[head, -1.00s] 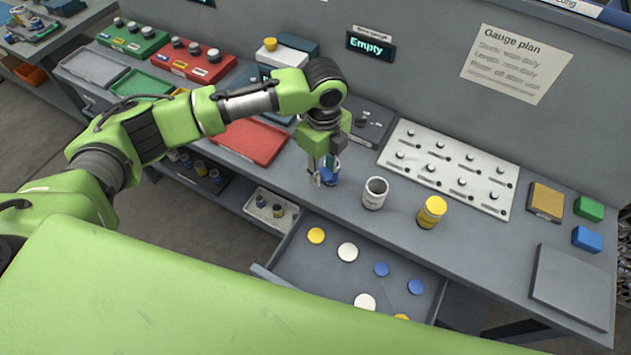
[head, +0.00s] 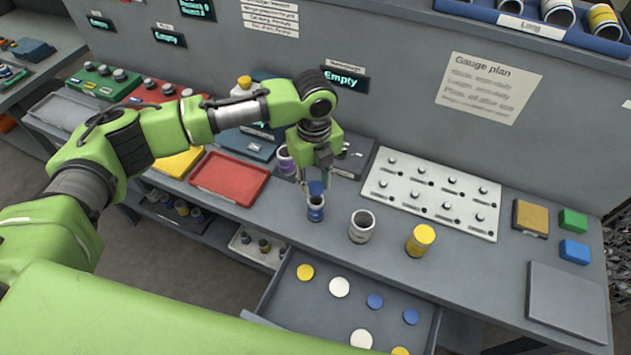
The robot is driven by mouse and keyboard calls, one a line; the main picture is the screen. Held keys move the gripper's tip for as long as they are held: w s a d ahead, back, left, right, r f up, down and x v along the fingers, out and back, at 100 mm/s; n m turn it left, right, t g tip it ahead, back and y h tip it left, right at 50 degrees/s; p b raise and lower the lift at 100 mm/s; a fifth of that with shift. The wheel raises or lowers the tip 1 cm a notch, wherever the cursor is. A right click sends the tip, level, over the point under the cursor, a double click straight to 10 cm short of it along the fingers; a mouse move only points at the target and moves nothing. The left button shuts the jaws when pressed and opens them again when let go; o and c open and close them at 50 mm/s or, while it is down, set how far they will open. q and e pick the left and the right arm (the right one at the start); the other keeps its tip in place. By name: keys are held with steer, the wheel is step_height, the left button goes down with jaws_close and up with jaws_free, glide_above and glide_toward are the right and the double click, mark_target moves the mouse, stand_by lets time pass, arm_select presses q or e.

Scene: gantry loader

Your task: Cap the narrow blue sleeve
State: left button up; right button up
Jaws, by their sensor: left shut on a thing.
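The narrow blue sleeve (head: 316,210) stands upright on the bench, with a pale band around it and a dark opening at its top. My left gripper (head: 316,182) is just above it, pointing down and shut on a blue cap (head: 316,188). The cap appears slightly above the sleeve's mouth; whether they touch is hard to tell. My right gripper is not in view.
A wide white sleeve (head: 361,228) stands open to the right, beside a yellow-capped sleeve (head: 420,240). The open drawer (head: 325,318) below holds several loose yellow, white and blue caps. A white peg board (head: 432,190) lies behind.

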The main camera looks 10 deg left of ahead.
arm_select(q)
steer(key=shift+f+b, duration=1.5)
steer(key=shift+f, duration=0.5)
steer(key=shift+s+f, duration=0.1)
steer(key=shift+f, duration=0.1)
steer(key=o, duration=0.9)
steer(key=shift+c, duration=0.2)
